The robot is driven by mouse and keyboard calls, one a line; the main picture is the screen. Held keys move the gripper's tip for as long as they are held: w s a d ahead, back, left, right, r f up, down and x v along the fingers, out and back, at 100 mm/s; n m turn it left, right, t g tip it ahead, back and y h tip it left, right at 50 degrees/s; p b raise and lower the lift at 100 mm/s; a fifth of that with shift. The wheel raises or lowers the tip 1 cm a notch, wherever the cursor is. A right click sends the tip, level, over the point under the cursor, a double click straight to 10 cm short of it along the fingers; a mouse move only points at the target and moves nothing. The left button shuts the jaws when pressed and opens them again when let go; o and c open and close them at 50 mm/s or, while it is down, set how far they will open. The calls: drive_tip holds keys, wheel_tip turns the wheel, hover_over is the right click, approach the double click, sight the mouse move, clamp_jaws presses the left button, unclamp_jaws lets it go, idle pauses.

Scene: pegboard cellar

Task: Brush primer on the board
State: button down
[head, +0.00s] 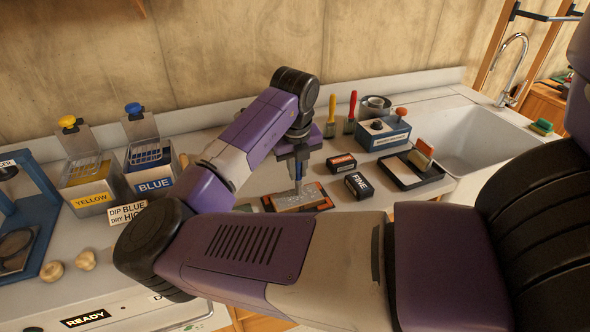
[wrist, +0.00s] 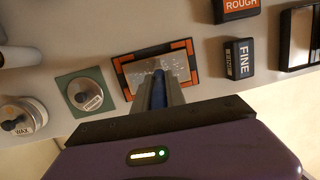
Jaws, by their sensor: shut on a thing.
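The board (head: 297,197) lies flat in a dark tray with orange corner marks on the bench. It also shows in the wrist view (wrist: 172,64), grey with whitish patches on its face. My gripper (head: 298,165) points down over the board, shut on a slim blue-handled thing, seemingly a brush (wrist: 158,84). My fingers hide most of it, and its lower end is at or just above the board; I cannot tell if it touches. Two other brushes, one yellow-green (head: 331,112) and one red-handled (head: 352,106), stand upright at the back.
Right of the board lie blocks marked ROUGH (wrist: 240,6) and FINE (head: 358,185), then a black tray (head: 400,176) and the sink (head: 487,140). A tin marked WAX (wrist: 22,118) and a green mat (wrist: 75,84) are close left in the wrist view. YELLOW (head: 90,199) and BLUE (head: 153,184) bins stand farther left.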

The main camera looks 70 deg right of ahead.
drive_tip(key=shift+s+d, duration=0.85)
drive_tip(key=shift+s, duration=0.2)
drive_tip(key=shift+r+p, duration=0.3)
drive_tip(key=shift+p, duration=0.15)
drive_tip(key=shift+w+a+f, duration=0.1)
drive_tip(key=shift+w, duration=0.05)
drive_tip(key=shift+f, duration=0.25)
drive_tip(key=w+a, duration=0.1)
drive_tip(key=w+a+b, duration=0.1)
drive_tip(key=shift+w+a, duration=0.2)
drive_tip(key=shift+w, duration=0.2)
idle(2.3)
